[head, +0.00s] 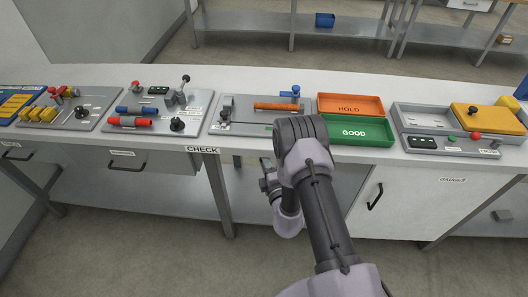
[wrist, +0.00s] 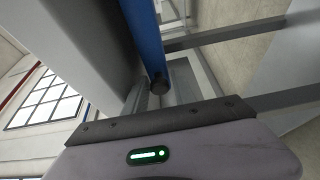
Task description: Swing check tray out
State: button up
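A sign reading CHECK (head: 202,150) is on the bench's front edge in the head view. I cannot make out a swing tray for certain there; my arm covers part of the area to its right. In the wrist view a long blue strip (wrist: 145,38) runs beside a grey panel, with a dark round knob (wrist: 158,84) at its near end. I cannot tell whether this is the check tray. My gripper's body (wrist: 165,120) fills the bottom of the wrist view, apart in the picture from the knob.
The bench top holds an orange HOLD bin (head: 350,104), a green GOOD bin (head: 353,131) and several grey fixtures, one with an orange corrugated piece (head: 276,106). A cabinet door with a dark handle (head: 375,196) is right of my arm. The floor in front is clear.

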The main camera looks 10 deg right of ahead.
grip_shut()
jog(key=shift+r, duration=0.1)
dwell(1.4)
